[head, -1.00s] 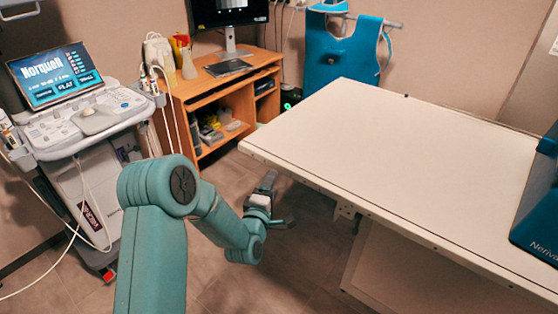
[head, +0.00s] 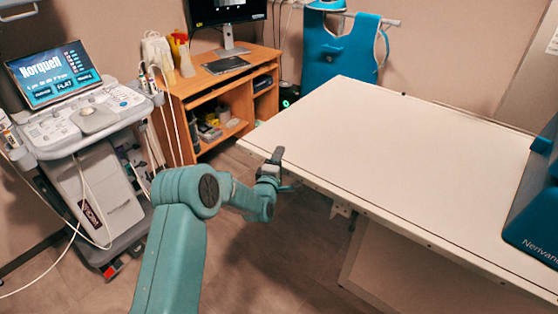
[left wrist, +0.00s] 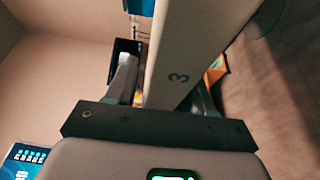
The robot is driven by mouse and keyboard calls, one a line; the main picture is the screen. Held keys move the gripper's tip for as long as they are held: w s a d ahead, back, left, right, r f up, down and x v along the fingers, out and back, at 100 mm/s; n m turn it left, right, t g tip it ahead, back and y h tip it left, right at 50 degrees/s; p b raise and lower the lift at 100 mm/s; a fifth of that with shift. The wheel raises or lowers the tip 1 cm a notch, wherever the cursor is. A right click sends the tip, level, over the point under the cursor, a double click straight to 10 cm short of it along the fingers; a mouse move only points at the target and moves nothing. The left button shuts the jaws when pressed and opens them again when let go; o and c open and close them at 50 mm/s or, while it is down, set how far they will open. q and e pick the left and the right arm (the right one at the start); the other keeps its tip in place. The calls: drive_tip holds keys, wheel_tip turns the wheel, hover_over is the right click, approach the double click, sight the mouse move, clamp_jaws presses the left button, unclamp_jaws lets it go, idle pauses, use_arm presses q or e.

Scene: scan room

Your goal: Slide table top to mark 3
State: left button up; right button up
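The white table top (head: 410,160) fills the right of the head view, its near left corner pointing toward my left arm. My left gripper (head: 279,168) is at the table's near edge, close to that corner. The fingers are apart, with a gap showing beside the table edge. Whether either finger touches it I cannot tell. My right gripper is out of view.
An ultrasound cart (head: 95,150) stands at the left. A wooden desk (head: 195,95) with a monitor is behind the table's left end. A blue apron (head: 338,50) hangs on the back wall. A blue device (head: 540,210) sits on the table's right. Floor between cart and table is clear.

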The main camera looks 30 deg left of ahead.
sight(327, 193)
use_arm(q)
clamp_jaws()
drive_tip(key=shift+d+f, duration=0.15)
drive_tip(key=shift+d, duration=0.15)
drive_tip(key=d+b, duration=0.2)
drive_tip(key=d, duration=0.3)
drive_tip(key=s+d+b, duration=0.1)
drive_tip(key=d+b, duration=0.2)
drive_tip(key=d, duration=0.2)
drive_tip(key=d+b, duration=0.3)
drive_tip(key=d, duration=0.3)
drive_tip(key=shift+s, duration=0.15)
drive_tip(key=shift+d+b, duration=0.3)
drive_tip(key=shift+d, duration=0.4)
drive_tip(key=shift+o, duration=1.3)
unclamp_jaws()
drive_tip(key=shift+s, duration=0.1)
